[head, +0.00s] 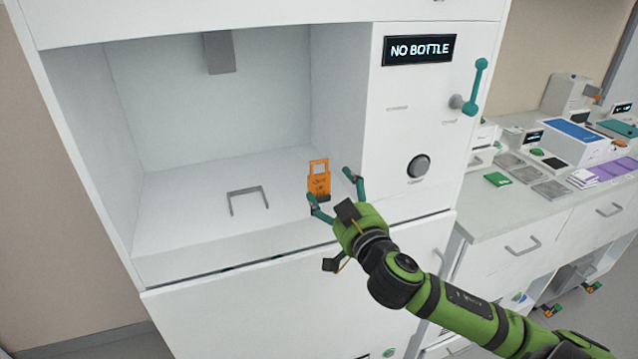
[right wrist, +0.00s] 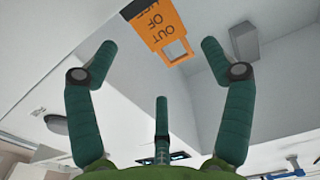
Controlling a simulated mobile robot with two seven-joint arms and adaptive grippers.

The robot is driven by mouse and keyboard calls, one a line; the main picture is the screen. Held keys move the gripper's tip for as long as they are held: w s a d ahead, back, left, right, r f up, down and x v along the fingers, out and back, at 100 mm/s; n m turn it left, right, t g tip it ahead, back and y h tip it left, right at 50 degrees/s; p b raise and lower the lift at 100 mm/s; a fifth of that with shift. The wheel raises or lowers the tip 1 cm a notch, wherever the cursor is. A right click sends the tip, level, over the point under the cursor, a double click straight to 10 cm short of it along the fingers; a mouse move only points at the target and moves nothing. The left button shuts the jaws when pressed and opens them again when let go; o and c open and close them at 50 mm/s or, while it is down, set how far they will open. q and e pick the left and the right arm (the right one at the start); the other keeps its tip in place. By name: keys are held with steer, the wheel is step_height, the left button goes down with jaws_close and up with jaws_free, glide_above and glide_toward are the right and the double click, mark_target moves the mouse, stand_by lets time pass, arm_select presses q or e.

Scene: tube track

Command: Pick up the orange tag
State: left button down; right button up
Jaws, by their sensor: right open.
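The orange tag (head: 319,181) stands upright near the right front of the white cabinet's open bay, with a dark piece at its foot. It has a square opening at its top and dark lettering. In the right wrist view the tag (right wrist: 158,30) shows beyond the fingertips, upside down, with "OUT OF" readable. My right gripper (head: 330,188) is open, its teal fingers pointing toward the tag. In the right wrist view the gripper (right wrist: 158,62) has its fingers wide apart with nothing between them. My left gripper is not in view.
The white cabinet (head: 345,45) has a "NO BOTTLE" display (head: 419,50), a teal lever (head: 478,85) and a dark knob (head: 419,166). A grey bracket (head: 248,199) stands on the bay floor left of the tag. A cluttered counter (head: 505,220) is at right.

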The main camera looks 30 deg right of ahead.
mark_target(324, 177)
steer(key=shift+w+d+r+p, duration=0.1)
steer(key=shift+w+d+p, duration=0.1)
steer(key=shift+w+p, duration=0.25)
steer(key=p+x, duration=0.2)
steer(key=x, duration=0.3)
steer(key=shift+w+r, duration=0.1)
steer(key=shift+w+d+f+p, duration=0.2)
steer(key=shift+w+p, duration=0.1)
steer(key=shift+w, duration=0.2)
steer(key=shift+a, duration=0.1)
steer(key=c, duration=0.8)
